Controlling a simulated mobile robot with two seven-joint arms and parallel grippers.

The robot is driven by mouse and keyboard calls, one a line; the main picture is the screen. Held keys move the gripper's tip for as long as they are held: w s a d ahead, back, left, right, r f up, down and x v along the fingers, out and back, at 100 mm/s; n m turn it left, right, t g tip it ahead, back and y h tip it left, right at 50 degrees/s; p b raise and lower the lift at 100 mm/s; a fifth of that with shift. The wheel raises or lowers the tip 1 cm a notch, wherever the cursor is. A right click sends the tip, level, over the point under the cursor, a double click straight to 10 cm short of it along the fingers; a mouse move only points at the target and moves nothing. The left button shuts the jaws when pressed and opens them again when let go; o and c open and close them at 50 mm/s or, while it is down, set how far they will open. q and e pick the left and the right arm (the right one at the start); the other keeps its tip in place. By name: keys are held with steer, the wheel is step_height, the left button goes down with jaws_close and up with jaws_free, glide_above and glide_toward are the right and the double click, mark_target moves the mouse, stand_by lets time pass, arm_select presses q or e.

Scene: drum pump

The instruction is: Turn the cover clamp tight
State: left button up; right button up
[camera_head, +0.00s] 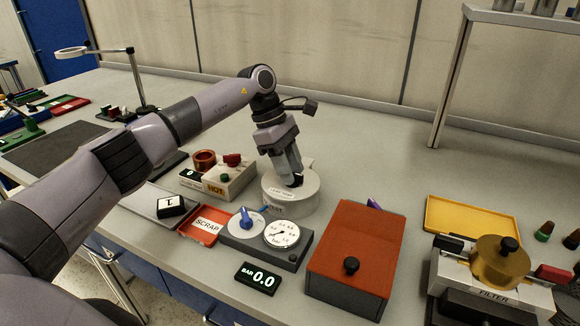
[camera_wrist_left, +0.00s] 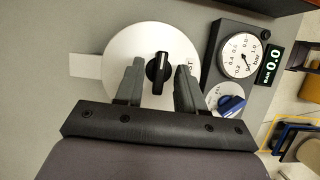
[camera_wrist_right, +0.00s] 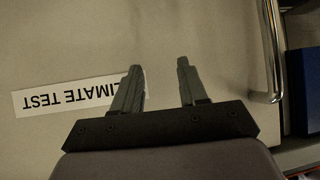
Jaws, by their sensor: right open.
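The cover clamp is a black bar knob (camera_wrist_left: 158,72) in the middle of a round white cover (camera_wrist_left: 120,48) in the left wrist view. In the head view the round white vessel (camera_head: 290,203) stands on the bench, with the black knob partly hidden by my gripper. My left gripper (camera_head: 291,176) points down over the cover. Its fingers (camera_wrist_left: 159,72) are apart on either side of the knob, with a visible gap on each side. My right gripper (camera_wrist_right: 162,78) is open and empty in its wrist view, in front of a pale surface; it is not in the head view.
The gauge box (camera_head: 293,257) with a blue-handled valve (camera_head: 246,220) stands in front of the vessel; the display (camera_head: 258,278) reads 0.0 bar. An orange-topped box (camera_head: 357,245) is at right, a hot unit (camera_head: 229,178) and red scrap tray (camera_head: 203,229) at left. A "CLIMATE TEST" label (camera_wrist_right: 70,97) is near my right gripper.

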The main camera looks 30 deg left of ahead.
arm_select(q)
steer(key=shift+r, duration=0.1)
steer(key=v, duration=0.7)
stand_by(0.6)
